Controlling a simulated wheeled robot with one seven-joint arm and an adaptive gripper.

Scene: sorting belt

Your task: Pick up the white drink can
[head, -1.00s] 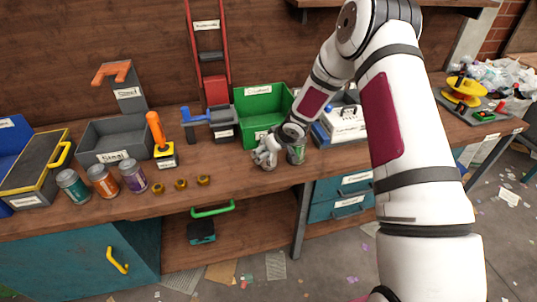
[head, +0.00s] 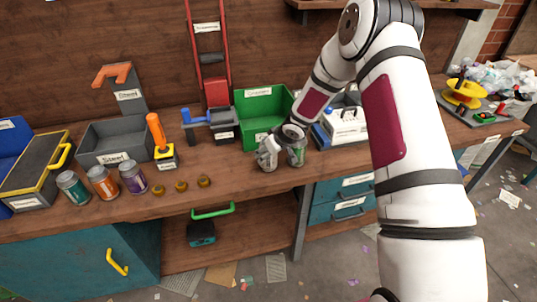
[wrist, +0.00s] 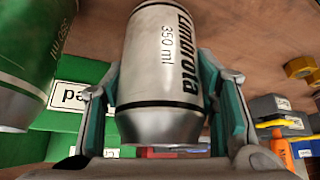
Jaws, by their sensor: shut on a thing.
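The white drink can (wrist: 165,60) fills the middle of the wrist view, silvery white with black lettering and "350 ml" on its side. My gripper (wrist: 163,105) has a finger on each side of the can and is shut on it. In the head view my gripper (head: 269,149) is over the bench just in front of the green bin, and it hides much of the white can (head: 268,164). I cannot tell any gap between the can and the bench.
A green and silver can (head: 297,153) stands close on the right; it also shows in the wrist view (wrist: 28,55). The green bin (head: 259,92) is behind. Several cans and brass nuts (head: 181,186) are to the left. A white toolbox (head: 345,123) is to the right.

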